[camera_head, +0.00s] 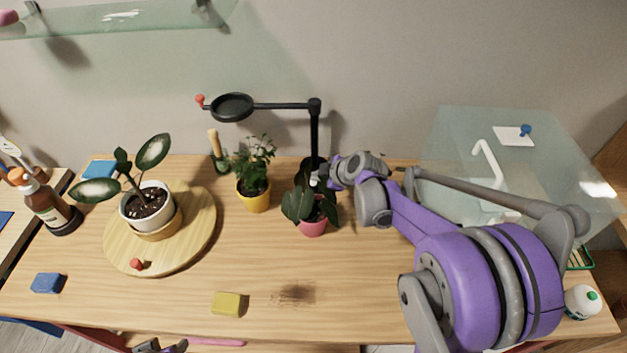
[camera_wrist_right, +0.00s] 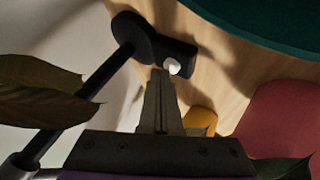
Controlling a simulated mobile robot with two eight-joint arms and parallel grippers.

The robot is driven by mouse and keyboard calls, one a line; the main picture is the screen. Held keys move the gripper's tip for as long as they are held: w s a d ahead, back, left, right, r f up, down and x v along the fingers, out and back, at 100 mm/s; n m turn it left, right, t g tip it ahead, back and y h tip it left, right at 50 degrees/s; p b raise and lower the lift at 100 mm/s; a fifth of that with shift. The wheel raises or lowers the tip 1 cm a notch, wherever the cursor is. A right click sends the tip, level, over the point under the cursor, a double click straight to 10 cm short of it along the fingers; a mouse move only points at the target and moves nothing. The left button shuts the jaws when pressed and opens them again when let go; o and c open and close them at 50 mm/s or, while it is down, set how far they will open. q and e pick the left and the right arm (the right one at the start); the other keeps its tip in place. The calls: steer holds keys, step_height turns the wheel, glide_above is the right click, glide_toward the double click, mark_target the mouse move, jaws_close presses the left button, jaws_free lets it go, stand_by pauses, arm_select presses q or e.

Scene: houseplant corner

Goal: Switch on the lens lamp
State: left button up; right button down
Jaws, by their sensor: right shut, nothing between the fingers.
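The lens lamp is black, with a round lens head (camera_head: 232,107) on a horizontal arm and an upright post (camera_head: 314,135) near the back wall. Its head shows no glow. In the right wrist view, the lamp's round base (camera_wrist_right: 131,30) has a dark block with a small white knob (camera_wrist_right: 174,67), seemingly its switch. My right gripper (camera_head: 318,178) is at the base, behind a dark-leaved plant in a pink pot (camera_head: 313,227). Its shut, empty fingers (camera_wrist_right: 162,74) end right beside the knob; I cannot tell whether they touch.
A yellow-potted plant (camera_head: 256,199) stands left of the pink pot. A white-potted plant (camera_head: 147,204) stands on a round wooden board (camera_head: 203,236). A clear case (camera_head: 450,150) is at the right. A yellow sponge (camera_head: 228,304) and a dark smudge (camera_head: 294,294) lie in front.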

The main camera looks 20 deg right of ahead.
stand_by(0.3)
arm_select(q)
steer(key=shift+w+r+p, duration=0.2)
steer(key=shift+r+p, duration=0.25)
steer(key=shift+r, duration=0.05)
arm_select(e)
steer(key=shift+r, duration=0.6)
steer(key=shift+r+p, duration=0.35)
steer(key=shift+r, duration=0.25)
arm_select(q)
steer(key=r+p, duration=0.1)
steer(key=w+r+p, duration=0.1)
steer(key=r, duration=0.1)
steer(key=w+r, duration=0.1)
steer(key=r, duration=0.1)
steer(key=shift+p, duration=0.4)
arm_select(e)
step_height(320, 180, up, 5)
steer(key=shift+w+f, duration=0.1)
arm_select(q)
steer(key=shift+s+f, duration=0.1)
steer(key=shift+s, duration=0.05)
